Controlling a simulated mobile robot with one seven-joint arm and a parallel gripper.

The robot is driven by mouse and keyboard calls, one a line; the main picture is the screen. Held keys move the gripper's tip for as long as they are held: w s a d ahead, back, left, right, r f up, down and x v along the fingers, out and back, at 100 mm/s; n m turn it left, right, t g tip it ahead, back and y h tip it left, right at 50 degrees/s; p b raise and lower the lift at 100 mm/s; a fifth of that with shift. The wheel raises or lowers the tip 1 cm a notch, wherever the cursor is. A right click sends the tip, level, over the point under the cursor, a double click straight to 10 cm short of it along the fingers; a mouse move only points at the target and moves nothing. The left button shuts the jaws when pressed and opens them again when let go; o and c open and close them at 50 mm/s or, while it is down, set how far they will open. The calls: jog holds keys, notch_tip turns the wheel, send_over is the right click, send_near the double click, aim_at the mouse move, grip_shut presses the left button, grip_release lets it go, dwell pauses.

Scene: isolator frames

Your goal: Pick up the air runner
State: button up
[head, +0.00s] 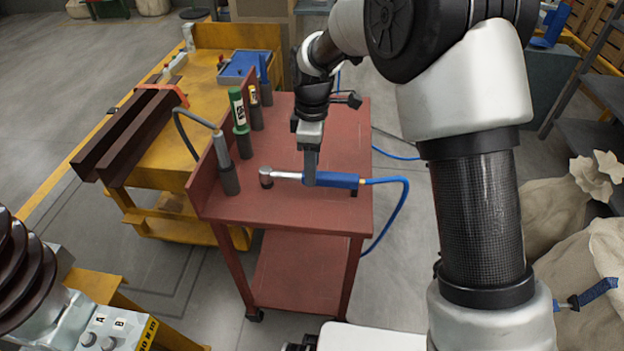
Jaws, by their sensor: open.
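The air runner (337,180) looks like an air ratchet with a blue handle and a silver head at its left end. It lies on the red cart (270,209) near the front edge, with a blue hose (403,200) running from its right end. My gripper (311,180) points down at the tool, over the place where the silver neck meets the blue handle. The fingers overlap the tool in the head view and are open. I cannot tell whether they touch it, and the fingers hide a small part of it.
Upright cylinders stand in holders along the cart's left side, among them a green-capped tube (239,108) and a grey tool (222,150). A yellow cart (165,150) with dark beams stands to the left. Pale sacks (570,250) lie on the right. The cart's middle is clear.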

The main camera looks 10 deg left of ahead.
notch_tip(320, 180, down, 5)
jog(key=shift+w+r+b, duration=0.1)
jog(key=shift+r+b, duration=0.1)
jog(key=shift+b, duration=0.3)
grip_shut()
jog(key=shift+a+r, duration=0.1)
